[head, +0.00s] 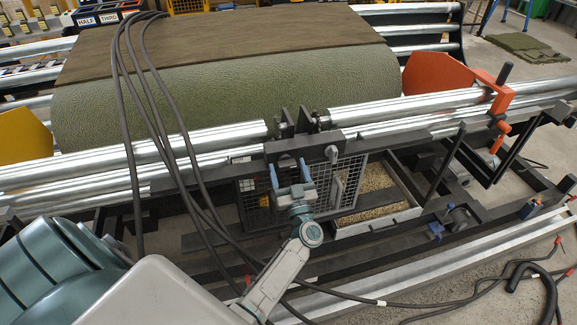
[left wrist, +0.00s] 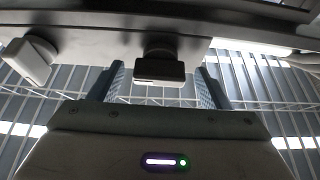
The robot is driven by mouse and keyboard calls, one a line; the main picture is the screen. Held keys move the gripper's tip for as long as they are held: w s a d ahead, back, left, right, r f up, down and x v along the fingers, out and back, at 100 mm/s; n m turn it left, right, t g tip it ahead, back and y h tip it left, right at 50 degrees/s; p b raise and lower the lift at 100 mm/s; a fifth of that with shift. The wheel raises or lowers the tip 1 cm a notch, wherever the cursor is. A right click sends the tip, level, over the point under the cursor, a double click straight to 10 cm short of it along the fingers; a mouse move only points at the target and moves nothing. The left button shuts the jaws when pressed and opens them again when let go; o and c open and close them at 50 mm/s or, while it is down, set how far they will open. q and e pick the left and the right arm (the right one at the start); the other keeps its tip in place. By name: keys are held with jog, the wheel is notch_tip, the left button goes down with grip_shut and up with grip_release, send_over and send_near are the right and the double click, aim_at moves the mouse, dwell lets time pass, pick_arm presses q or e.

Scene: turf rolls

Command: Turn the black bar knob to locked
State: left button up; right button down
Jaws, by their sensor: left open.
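The black bar knob (left wrist: 160,68) shows in the left wrist view, under a dark grey housing. It lies between the two blue fingers of my left gripper (left wrist: 158,86), with a visible gap on each side. In the head view my left gripper (head: 289,174) is open at the frame's middle, in front of the dark crossbeam and wire mesh guard. The knob cannot be made out there behind the gripper. I cannot tell its exact turn angle. My right gripper is not in view.
A pale grey handle (left wrist: 30,60) sits beside the knob; the head view shows a pale handle (head: 333,154) right of my gripper. A wire mesh guard (head: 254,204), steel rollers (head: 410,106), a turf roll (head: 220,95) and hanging black cables (head: 165,140) surround the area.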

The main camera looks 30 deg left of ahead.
pick_arm(q)
jog(key=shift+w, duration=0.1)
jog(key=c, duration=1)
